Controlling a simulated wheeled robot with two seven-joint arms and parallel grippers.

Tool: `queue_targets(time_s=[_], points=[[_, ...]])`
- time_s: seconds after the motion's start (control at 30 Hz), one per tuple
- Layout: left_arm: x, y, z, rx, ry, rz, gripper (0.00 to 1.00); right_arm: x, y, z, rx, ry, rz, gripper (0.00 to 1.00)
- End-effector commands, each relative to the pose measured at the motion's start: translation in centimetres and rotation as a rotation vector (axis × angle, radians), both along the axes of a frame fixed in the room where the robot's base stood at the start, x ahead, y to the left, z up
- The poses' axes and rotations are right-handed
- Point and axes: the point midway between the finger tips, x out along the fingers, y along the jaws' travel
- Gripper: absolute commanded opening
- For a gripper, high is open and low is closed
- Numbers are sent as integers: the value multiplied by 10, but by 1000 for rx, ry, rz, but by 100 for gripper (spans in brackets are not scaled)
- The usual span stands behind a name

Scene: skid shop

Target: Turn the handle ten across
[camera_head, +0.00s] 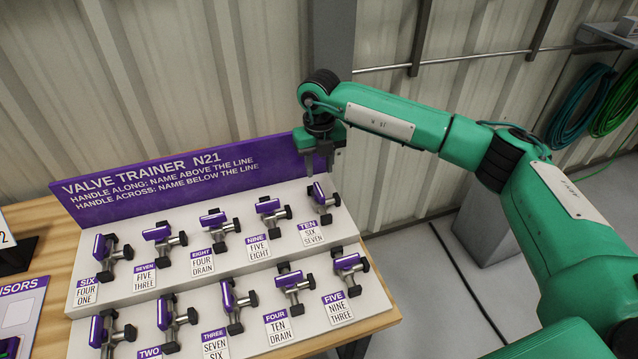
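The valve labelled ten (308,226) is at the right end of the upper row on the valve trainer. Its purple handle (319,194) points roughly up and down in the picture, tilted slightly. My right gripper (319,170) points down just above and behind this handle. Its two fingers look apart, with nothing seen between them. I cannot tell whether a fingertip touches the handle. My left gripper is not in view.
The purple sign (170,180) stands behind the valves, left of my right gripper. The valve nine (268,206) is close on the left, and valve five (348,262) is in front. A grey post (330,60) rises behind. The floor right of the bench is mostly clear.

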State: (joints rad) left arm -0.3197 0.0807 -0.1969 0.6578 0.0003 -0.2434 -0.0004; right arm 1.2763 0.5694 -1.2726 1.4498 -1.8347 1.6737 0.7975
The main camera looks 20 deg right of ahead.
Motion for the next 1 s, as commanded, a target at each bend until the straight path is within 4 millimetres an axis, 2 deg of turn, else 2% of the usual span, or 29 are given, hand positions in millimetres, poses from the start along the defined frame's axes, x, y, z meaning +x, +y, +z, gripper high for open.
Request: queue_targets(time_s=[0.1,0.2,0.33,0.5,0.77,0.8,0.97,1.0], points=[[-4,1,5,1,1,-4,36,-1,1,-25,1,4,0,35],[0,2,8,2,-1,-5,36,-1,1,-43,1,3,1,35],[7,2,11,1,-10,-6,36,-1,1,-61,2,2,2,35],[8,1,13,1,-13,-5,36,0,1,-72,3,-1,2,35],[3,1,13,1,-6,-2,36,0,1,-74,3,-1,2,35],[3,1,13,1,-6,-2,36,0,1,-74,3,-1,2,33],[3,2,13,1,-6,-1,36,0,1,-74,3,-1,2,1],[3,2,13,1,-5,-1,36,0,1,-74,3,-1,2,0]])
